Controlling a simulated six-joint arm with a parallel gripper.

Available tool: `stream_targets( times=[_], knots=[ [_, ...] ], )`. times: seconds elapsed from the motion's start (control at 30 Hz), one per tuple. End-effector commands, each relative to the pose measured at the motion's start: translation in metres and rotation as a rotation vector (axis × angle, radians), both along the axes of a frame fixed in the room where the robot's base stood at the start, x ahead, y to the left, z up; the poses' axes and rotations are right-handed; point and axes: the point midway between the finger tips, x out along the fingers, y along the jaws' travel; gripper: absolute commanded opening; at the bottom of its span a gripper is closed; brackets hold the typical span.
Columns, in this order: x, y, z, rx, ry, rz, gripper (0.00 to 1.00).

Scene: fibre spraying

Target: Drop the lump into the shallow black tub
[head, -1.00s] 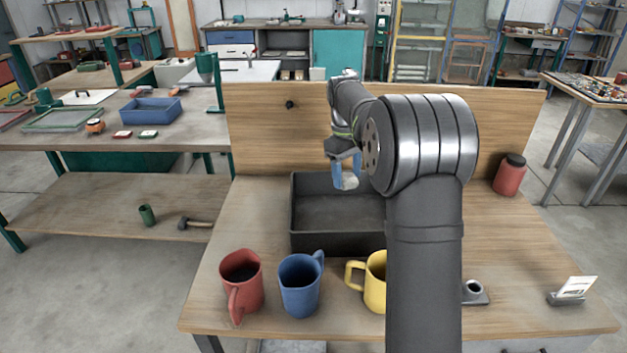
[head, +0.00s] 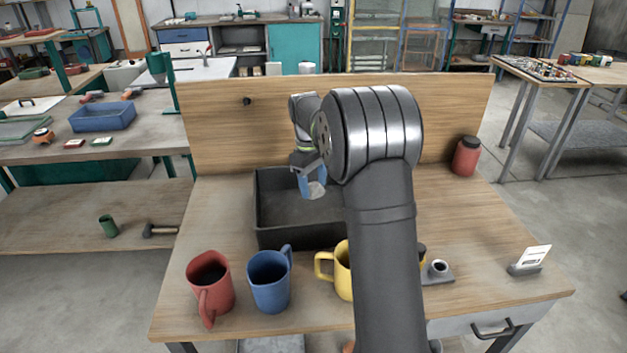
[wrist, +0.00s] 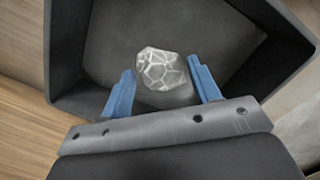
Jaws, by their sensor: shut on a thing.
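The shallow black tub (head: 282,237) stands on the wooden bench behind the mugs, partly hidden by my arm. It also fills much of the wrist view (wrist: 70,88). My gripper (head: 314,188) has blue fingers and hangs over the tub. In the wrist view my gripper (wrist: 163,88) is shut on the lump (wrist: 163,70), a pale grey faceted piece with light veins. The lump also shows small between the fingers in the head view (head: 317,190). The tub's dark floor lies below it, and the part of the floor that shows is bare.
A red mug (head: 210,288), a blue mug (head: 269,283) and a yellow mug (head: 338,272) stand along the front of the bench. A red jar (head: 466,156) is at the back right. A card holder (head: 527,265) is at the right. A wooden board (head: 225,130) closes the back.

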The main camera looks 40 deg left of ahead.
Motion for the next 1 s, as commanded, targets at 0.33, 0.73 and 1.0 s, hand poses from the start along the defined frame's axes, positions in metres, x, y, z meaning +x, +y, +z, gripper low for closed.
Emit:
stream_targets(
  times=[0.33, 0.73, 1.0],
  knots=[
    [0.000, 0.000, 0.000, 0.000, 0.000, 0.000, 0.82],
    [0.000, 0.005, 0.034, 0.003, -0.002, 0.000, 0.82],
    [0.001, 0.013, 0.101, 0.004, -0.003, 0.000, 0.82]
  ],
)
